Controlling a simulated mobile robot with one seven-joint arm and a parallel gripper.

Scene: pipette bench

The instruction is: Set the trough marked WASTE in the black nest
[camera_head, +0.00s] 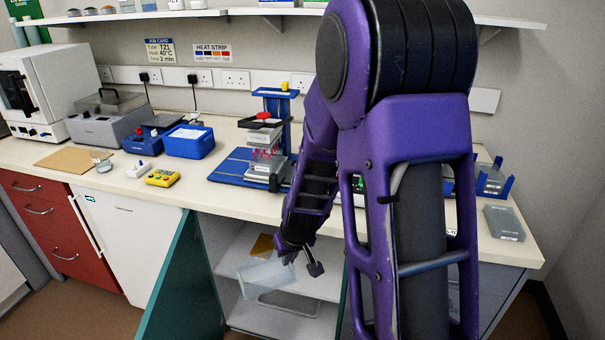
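My gripper (303,264) hangs low in front of the open cupboard under the bench, its fingers apart and nothing clearly between them. A clear, tilted trough-like container (264,283) shows in the cupboard just left of the fingers; I cannot tell whether it touches them. No WASTE marking is readable on it. A grey, lidded-looking box (504,223) with a small label lies at the bench's right end; its label is too small to read. I cannot make out a black nest; my arm hides part of the bench.
A blue stand with a pipetting head (265,140) is on the bench (225,203), left of my arm. Blue racks (494,185) stand at the right. A teal door (178,275) stands open left of the cupboard. Shelves (325,283) inside hold an orange item (263,246).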

